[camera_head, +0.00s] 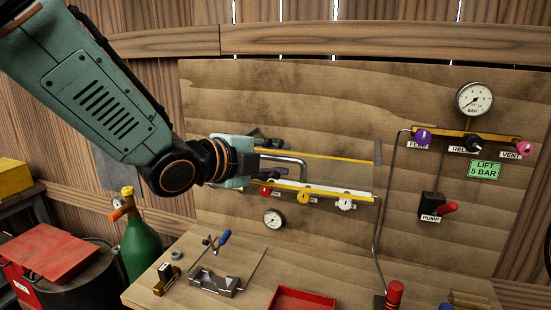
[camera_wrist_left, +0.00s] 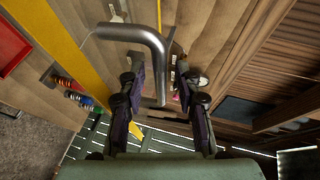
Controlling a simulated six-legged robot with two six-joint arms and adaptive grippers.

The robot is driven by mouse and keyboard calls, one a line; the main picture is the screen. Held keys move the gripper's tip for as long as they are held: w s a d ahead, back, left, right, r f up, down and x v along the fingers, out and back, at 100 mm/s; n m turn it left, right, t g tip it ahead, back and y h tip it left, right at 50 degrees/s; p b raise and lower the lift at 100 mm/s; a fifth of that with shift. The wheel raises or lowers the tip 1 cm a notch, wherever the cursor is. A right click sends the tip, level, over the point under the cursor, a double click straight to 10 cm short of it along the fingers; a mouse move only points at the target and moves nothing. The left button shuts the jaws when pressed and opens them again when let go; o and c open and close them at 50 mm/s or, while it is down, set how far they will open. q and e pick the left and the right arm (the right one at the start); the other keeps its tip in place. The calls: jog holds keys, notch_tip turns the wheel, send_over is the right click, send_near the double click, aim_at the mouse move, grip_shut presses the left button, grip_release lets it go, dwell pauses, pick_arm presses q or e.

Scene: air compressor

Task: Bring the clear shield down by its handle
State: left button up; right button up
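The clear shield (camera_head: 335,172) is on the wooden back panel. It is see-through, and mostly its yellow edge strips show in the head view. Its bent metal handle (camera_head: 292,159) sticks out at the left part of the shield. In the left wrist view the grey tube handle (camera_wrist_left: 150,38) reaches down between my fingers. My left gripper (camera_head: 272,146) is at the handle, coming from the left. In the left wrist view the gripper (camera_wrist_left: 160,84) is open, its two dark fingers on either side of the handle with gaps. My right gripper is not in view.
Red, yellow and white knobs (camera_head: 303,197) sit on a rail behind the shield's lower part. A gauge (camera_head: 273,219) is below. A workbench (camera_head: 190,245) holds a metal fixture and red tray (camera_head: 300,299). A green bottle (camera_head: 143,245) stands left. Valves and a pump switch (camera_head: 431,207) are right.

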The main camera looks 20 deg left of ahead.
pick_arm(q)
jog(key=shift+s, duration=0.1)
jog(key=shift+c, duration=1.4)
grip_shut()
jog(key=shift+f, duration=0.1)
